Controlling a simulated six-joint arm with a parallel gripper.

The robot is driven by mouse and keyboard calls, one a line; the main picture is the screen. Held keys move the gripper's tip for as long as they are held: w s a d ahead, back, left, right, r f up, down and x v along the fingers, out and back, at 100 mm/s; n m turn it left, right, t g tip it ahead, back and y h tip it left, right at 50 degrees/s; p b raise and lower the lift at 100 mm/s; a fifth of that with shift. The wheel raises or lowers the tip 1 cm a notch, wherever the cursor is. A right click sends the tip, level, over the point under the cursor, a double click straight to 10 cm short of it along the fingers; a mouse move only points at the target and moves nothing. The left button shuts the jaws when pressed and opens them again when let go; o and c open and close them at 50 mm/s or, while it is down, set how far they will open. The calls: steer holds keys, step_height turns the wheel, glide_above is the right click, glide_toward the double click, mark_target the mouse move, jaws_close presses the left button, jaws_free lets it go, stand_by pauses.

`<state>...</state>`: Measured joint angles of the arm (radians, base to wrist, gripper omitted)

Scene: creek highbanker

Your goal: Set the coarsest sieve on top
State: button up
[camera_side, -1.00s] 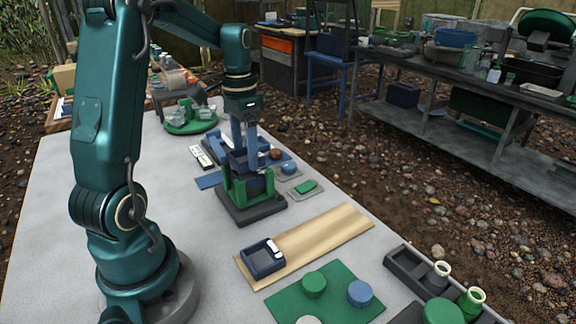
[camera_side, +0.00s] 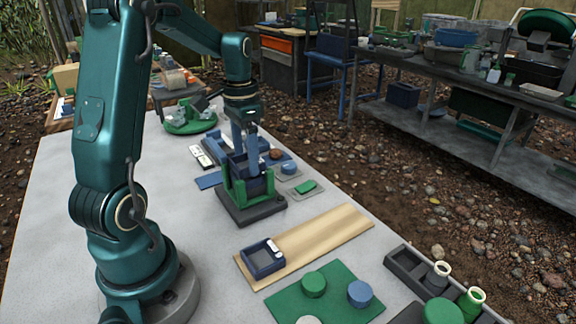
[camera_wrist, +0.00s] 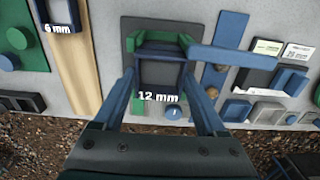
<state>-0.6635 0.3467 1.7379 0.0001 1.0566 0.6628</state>
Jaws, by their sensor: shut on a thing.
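My gripper (camera_wrist: 162,78) is shut on a dark blue square sieve (camera_wrist: 160,72), whose label reads 12 mm in the wrist view. In the side view my gripper (camera_side: 246,160) is at the green stand (camera_side: 240,192), and the sieve is between the stand's green uprights. I cannot tell whether it rests on anything there; fingers and uprights hide its lower edge. A second dark blue sieve (camera_side: 262,258) lies on the wooden board; its label reads 6 mm in the wrist view (camera_wrist: 60,14).
The wooden board (camera_side: 325,238) lies nearer the side camera than the stand. A green mat (camera_side: 330,300) with round caps is nearer still. A dark tray (camera_side: 402,268) with bottles stands at right. A blue plate (camera_side: 208,180) and white cards (camera_side: 201,156) lie beyond the stand.

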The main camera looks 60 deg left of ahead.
steer(key=shift+f, duration=0.35)
stand_by(0.3)
steer(key=o, duration=1.2)
steer(key=shift+r, duration=0.1)
steer(key=shift+r, duration=3.7)
